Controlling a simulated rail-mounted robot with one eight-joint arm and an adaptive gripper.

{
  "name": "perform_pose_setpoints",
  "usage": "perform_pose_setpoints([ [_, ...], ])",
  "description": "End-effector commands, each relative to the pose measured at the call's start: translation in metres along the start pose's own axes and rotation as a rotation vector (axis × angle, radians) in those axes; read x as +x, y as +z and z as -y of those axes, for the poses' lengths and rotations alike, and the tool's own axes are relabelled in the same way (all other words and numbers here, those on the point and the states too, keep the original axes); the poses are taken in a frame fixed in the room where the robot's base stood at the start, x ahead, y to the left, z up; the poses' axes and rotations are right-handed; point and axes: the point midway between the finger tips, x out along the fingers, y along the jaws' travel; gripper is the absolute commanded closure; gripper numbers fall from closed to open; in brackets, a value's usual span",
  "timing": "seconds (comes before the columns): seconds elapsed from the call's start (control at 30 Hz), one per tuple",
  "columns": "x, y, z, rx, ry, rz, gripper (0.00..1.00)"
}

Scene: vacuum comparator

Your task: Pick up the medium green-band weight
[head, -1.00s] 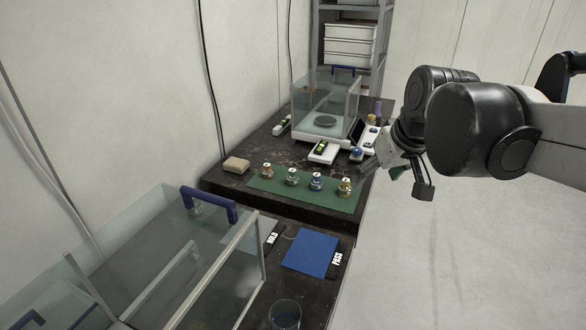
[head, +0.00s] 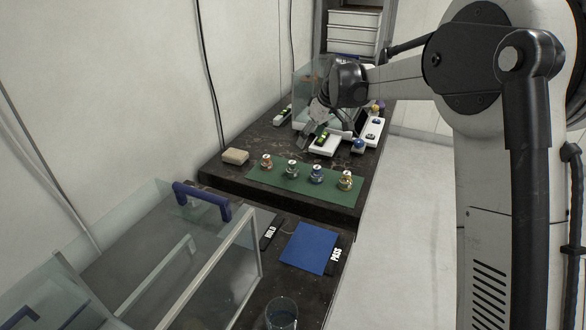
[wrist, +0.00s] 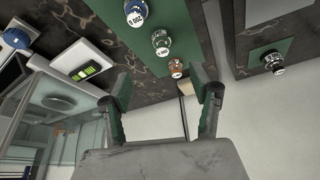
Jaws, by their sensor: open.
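The green-band weight (head: 291,170) stands upright on the green mat (head: 262,180), second from the left in a row with a copper-band weight (head: 266,162), a blue-band weight (head: 316,175) and a yellow-band weight (head: 345,180). In the wrist view the green-band weight (wrist: 161,43) is between the blue-band weight (wrist: 135,13) and the copper-band weight (wrist: 176,68), beyond the fingertips. My gripper (head: 308,137) is above the bench, behind the row of weights and in front of the glass balance. In the wrist view its fingers (wrist: 166,92) are apart with nothing between them.
The glass balance (head: 304,78) is close behind my gripper. A white device with a green display (head: 323,145) lies below it. A tan block (head: 235,156) is left of the mat. A blue PASS pad (head: 309,248) and a glass enclosure (head: 150,250) are nearer. Another weight (wrist: 273,62) shows at right in the wrist view.

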Motion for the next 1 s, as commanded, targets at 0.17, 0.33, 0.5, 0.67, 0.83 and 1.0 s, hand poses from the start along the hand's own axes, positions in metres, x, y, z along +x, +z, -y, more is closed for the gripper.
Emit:
perform_pose_setpoints([
  [0.17,0.037,-0.016,-0.006,-0.056,-0.031,0.003,0.42],
  [0.33,0.053,-0.02,-0.008,-0.078,-0.043,0.004,0.42],
  [0.5,0.079,-0.02,-0.007,-0.08,-0.044,0.004,0.42],
  [0.67,0.108,-0.02,-0.005,-0.079,-0.043,0.004,0.42],
  [0.83,0.129,-0.019,-0.004,-0.079,-0.043,0.004,0.42],
  [1.0,0.137,-0.019,-0.004,-0.078,-0.043,0.004,0.42],
])
